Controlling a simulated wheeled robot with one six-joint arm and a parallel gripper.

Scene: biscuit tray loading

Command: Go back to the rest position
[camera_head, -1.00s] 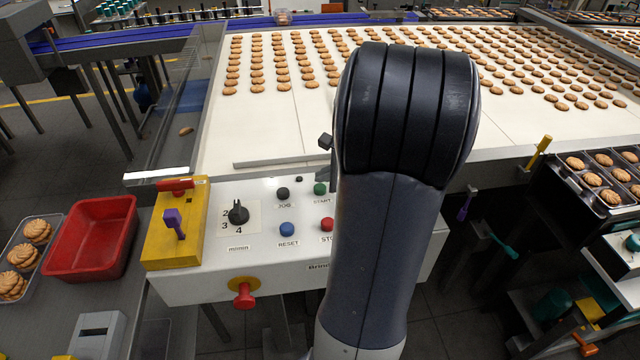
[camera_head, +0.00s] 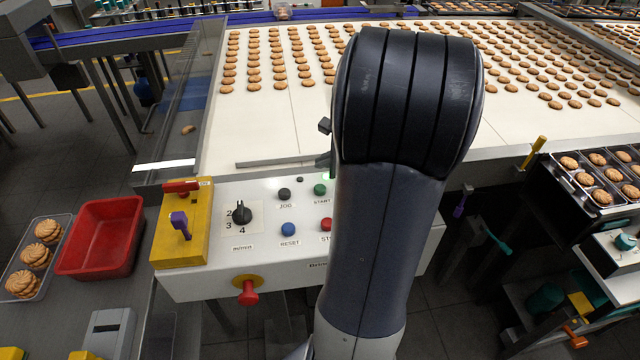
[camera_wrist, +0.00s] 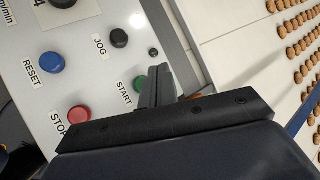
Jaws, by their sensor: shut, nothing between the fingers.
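My arm stands large in the middle of the head view and hides part of the control panel (camera_head: 265,270) and the belt. My gripper shows in the wrist view (camera_wrist: 158,88), with its fingers shut and empty, in front of the panel close to the green START button (camera_wrist: 139,84). The START button also shows in the head view (camera_head: 320,189). Whether the fingers touch the button I cannot tell.
The white belt (camera_head: 300,125) carries rows of biscuits behind the panel. A red bin (camera_head: 103,262) and a tray (camera_head: 52,232) of biscuits stand at left. A filled dark tray (camera_head: 570,187) is at right. A red knob (camera_head: 247,292) sticks out of the panel front.

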